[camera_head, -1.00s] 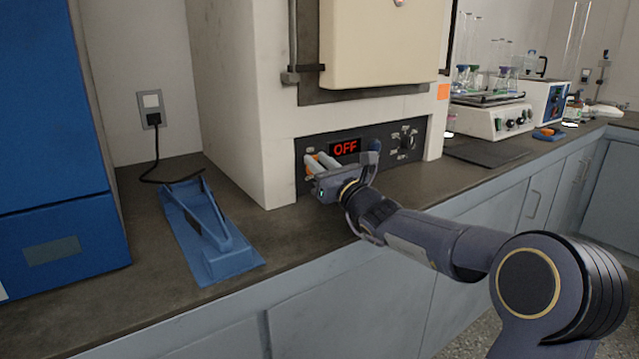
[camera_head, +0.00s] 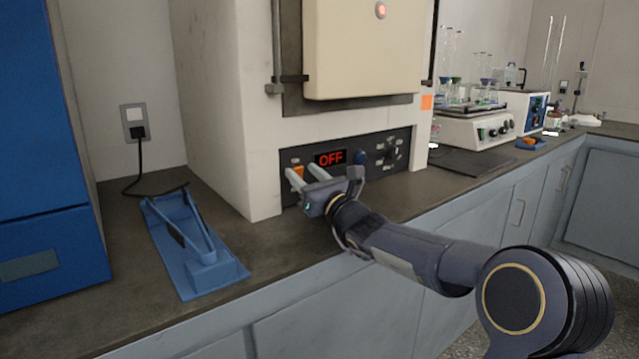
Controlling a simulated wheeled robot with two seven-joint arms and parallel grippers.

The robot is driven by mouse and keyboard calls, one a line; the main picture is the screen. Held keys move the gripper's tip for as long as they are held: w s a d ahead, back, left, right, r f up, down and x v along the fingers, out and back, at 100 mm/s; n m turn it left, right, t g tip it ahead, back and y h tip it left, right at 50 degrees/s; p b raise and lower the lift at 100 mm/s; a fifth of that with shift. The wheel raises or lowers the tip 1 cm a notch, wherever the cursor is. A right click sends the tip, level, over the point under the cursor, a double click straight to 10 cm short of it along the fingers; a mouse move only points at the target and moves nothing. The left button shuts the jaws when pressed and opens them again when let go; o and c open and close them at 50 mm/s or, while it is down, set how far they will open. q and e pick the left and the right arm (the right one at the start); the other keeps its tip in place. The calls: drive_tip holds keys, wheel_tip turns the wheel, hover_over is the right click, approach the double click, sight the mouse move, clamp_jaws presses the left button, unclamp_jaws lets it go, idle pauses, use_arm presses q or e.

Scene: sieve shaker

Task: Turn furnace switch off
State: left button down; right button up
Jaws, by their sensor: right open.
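The furnace (camera_head: 225,120) is a large white box with a cream door (camera_head: 362,50). Its dark control panel (camera_head: 402,160) is low on the front, with a display (camera_head: 330,159) reading "OFF" in red. My left gripper is not in view.
A blue stand or tool (camera_head: 205,275) lies on the dark counter (camera_head: 120,320) left of the furnace. A blue cabinet (camera_head: 40,130) stands at far left. A white shaker with flasks (camera_head: 470,130) is at right. A power cord (camera_head: 139,165) hangs from the wall socket.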

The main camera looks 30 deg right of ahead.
drive_tip(key=s+r+p+v, duration=0.1)
drive_tip(key=r+p+v, duration=0.2)
drive_tip(key=v, duration=1.3)
drive_tip(key=shift+r, duration=0.2)
drive_tip(key=shift+s, duration=0.15)
drive_tip(key=s+a+f+n+g+y, duration=0.4)
drive_tip(key=s+a+n+g, duration=0.1)
drive_tip(key=a+n, duration=0.5)
drive_tip(key=s+a+f+n+g+y, duration=0.4)
drive_tip(key=a+n+g+y, duration=0.1)
drive_tip(key=a+n, duration=0.45)
drive_tip(key=s+f+n+g+h, duration=0.65)
drive_tip(key=s+f+n, duration=0.45)
drive_tip(key=f+n, duration=0.3)
wheel_tip(320, 180, up, 34)
drive_tip(key=d+p, duration=0.1)
drive_tip(key=p, duration=3.2)
drive_tip(key=shift+s+d+f+t, duration=0.15)
drive_tip(key=shift+s+t, duration=0.05)
drive_tip(key=shift+t, duration=0.15)
